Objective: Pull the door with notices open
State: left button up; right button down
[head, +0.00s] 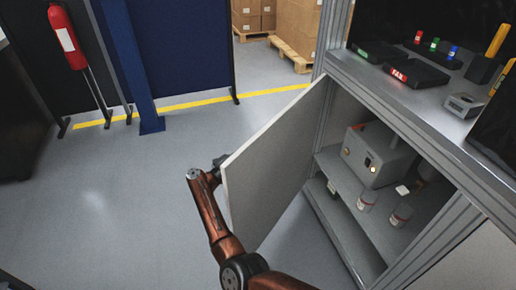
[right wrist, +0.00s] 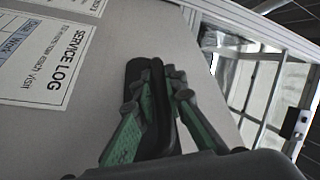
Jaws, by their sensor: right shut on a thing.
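The door (head: 275,165) of the cabinet stands swung wide open, and its plain inner side faces the head camera. In the right wrist view its outer face (right wrist: 85,120) carries paper notices, one a "SERVICE LOG" sheet (right wrist: 45,65). My right gripper (head: 215,168) is at the door's free edge, on the outer side. In the right wrist view its green-sided fingers (right wrist: 155,95) are closed together against the door face, on the door's handle, which the dark fingers mostly hide. My left gripper is not in view.
The open cabinet shows a shelf (head: 340,185) with a grey device (head: 375,160) and small jars (head: 401,215). The counter above holds dark trays (head: 415,73). A blue post (head: 130,60) and a fire extinguisher (head: 63,35) stand at left. The floor left of the door is clear.

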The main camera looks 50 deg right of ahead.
jog(key=c, duration=2.2)
grip_release()
jog(key=shift+s+d, duration=0.1)
jog(key=shift+d, duration=0.1)
jog(key=shift+o, duration=1.2)
jog(key=shift+a, duration=0.1)
jog(key=shift+a, duration=0.15)
jog(key=v, duration=1.2)
